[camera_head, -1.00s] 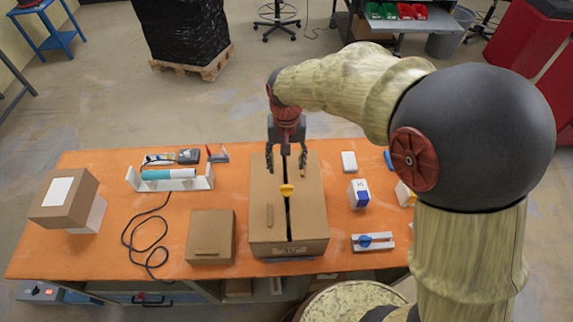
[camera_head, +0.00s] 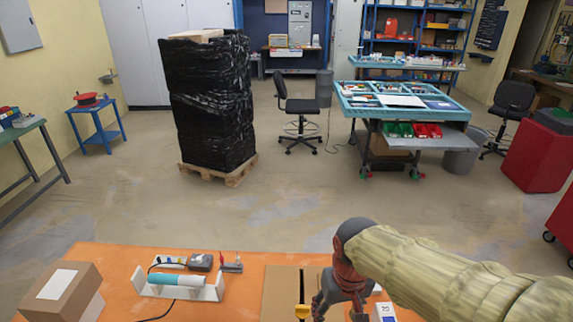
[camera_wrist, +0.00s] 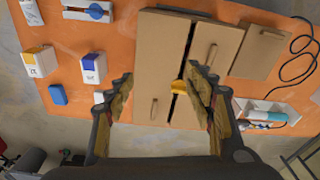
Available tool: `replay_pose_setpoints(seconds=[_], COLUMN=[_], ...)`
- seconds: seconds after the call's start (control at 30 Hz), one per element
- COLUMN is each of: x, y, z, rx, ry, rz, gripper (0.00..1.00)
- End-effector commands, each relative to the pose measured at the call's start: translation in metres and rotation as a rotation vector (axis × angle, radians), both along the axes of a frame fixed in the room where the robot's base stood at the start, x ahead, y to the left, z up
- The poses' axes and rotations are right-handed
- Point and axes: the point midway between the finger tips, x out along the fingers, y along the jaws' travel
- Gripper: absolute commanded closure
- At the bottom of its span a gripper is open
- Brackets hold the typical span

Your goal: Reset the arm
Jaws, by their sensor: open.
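My arm (camera_head: 450,270) reaches in from the right in the head view. My gripper (camera_head: 338,303) is over the orange table, partly cut off by the bottom edge. In the wrist view my gripper (camera_wrist: 160,95) is open, its two fingers spread with nothing between them. Beyond the fingertips is a large cardboard box (camera_wrist: 155,65) with a dark slit between its two flaps.
The orange table (camera_head: 240,265) bears a white holder with a blue-white tube (camera_head: 175,280), a cardboard box with a white label (camera_head: 62,290) and a small white box (camera_head: 384,312). In the wrist view a smaller brown box (camera_wrist: 258,52) and a black cable (camera_wrist: 298,60) lie right. Open floor lies behind.

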Motion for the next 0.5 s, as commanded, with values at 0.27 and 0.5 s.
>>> replay_pose_setpoints(seconds=[0.27, 0.5], x=[-0.061, -0.088], y=[-0.045, -0.069], z=[-0.005, -0.004], rx=[0.021, 0.028], ry=[-0.194, -0.359], rz=[-0.048, -0.127], gripper=[0.46, 0.46])
